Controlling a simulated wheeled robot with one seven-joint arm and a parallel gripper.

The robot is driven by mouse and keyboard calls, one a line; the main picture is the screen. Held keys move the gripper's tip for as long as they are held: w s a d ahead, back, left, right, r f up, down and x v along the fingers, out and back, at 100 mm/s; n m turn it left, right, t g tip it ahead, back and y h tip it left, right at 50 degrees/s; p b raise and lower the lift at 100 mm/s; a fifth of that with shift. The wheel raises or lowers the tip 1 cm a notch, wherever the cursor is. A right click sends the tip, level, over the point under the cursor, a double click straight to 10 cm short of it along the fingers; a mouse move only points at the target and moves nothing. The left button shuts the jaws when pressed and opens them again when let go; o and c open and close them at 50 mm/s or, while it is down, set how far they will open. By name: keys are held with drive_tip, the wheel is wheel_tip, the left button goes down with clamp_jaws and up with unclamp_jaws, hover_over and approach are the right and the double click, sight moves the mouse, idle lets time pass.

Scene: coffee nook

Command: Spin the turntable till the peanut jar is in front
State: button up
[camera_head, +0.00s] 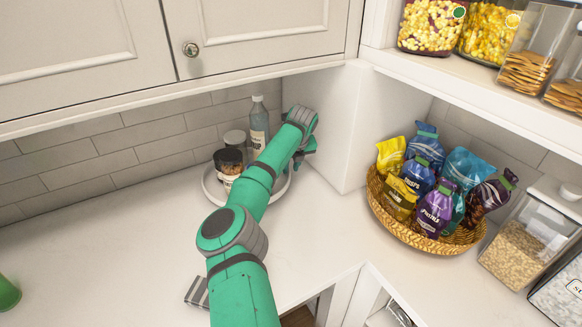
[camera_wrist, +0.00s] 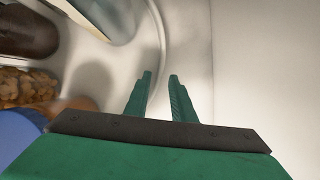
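The turntable (camera_head: 206,188) is a round, pale, low-rimmed tray in the counter corner. On it, a jar with a dark lid and brown contents (camera_head: 228,166) stands at the front left and looks like the peanut jar; its label is unreadable. A grey-lidded jar (camera_head: 235,139) and a bluish bottle (camera_head: 259,122) stand behind. My arm hides the tray's middle and front. My gripper (camera_wrist: 160,76) points down at the tray's right side, fingers apart. In the wrist view, the curved rim (camera_wrist: 159,28) runs close to the fingertips; contact is unclear. Brown lumpy contents (camera_wrist: 25,88) show at left.
A white cabinet side wall (camera_head: 328,125) rises close to the right of my gripper. A wicker basket of snack bags (camera_head: 425,241) stands farther right, beside clear containers (camera_head: 524,245). The counter left of the turntable (camera_head: 110,235) is mostly bare.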

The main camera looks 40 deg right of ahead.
drive_tip(key=v, duration=1)
drive_tip(key=shift+r, duration=0.4)
drive_tip(key=shift+s, duration=0.1)
